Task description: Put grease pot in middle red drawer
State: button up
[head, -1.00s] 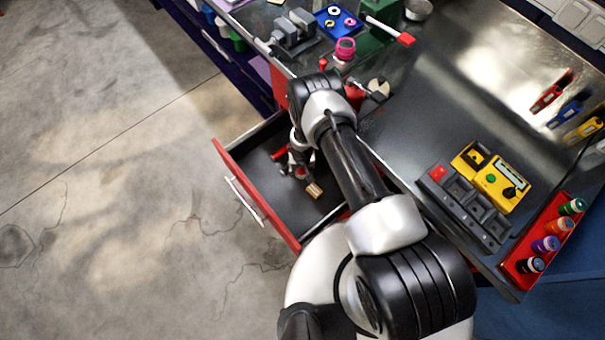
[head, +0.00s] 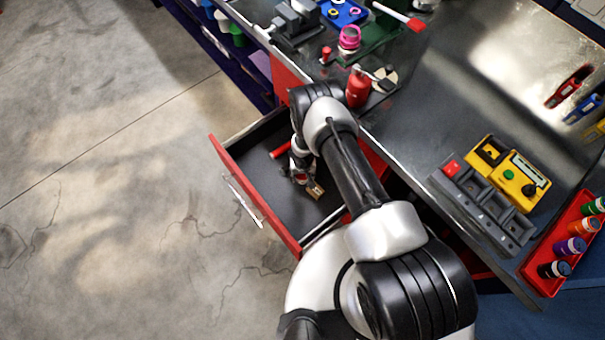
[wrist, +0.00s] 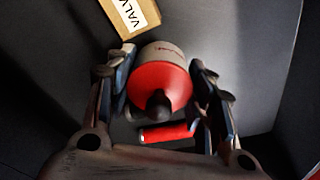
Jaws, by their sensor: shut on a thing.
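The open red drawer (head: 228,172) juts out from under the bench, with a dark interior. I cannot tell from this angle whether it is the middle one. My gripper (head: 300,177) is down inside it. In the wrist view my gripper (wrist: 158,72) is shut on the grease pot (wrist: 160,82), which has a red top, a pale grey body and a dark tip towards the camera. The fingers press its two sides. In the head view the pot is mostly hidden by my gripper. I cannot tell whether it touches the drawer floor.
In the drawer, a small tan box marked "VALV" (wrist: 133,12) lies close to the pot, and a red cylindrical item (wrist: 165,133) lies on the other side. On the bench stand a red bottle (head: 357,88), a yellow device (head: 508,172) and a red tray (head: 562,255) of bottles.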

jog(key=shift+f+b, duration=0.35)
jog(key=shift+f, duration=0.15)
jog(key=o, duration=1.2)
jog(key=shift+c, duration=0.2)
notch_tip(320, 180, up, 13)
jog(key=s+p, duration=0.1)
jog(key=p, duration=1.6)
jog(key=shift+s, duration=0.25)
jog(key=shift+r, duration=0.1)
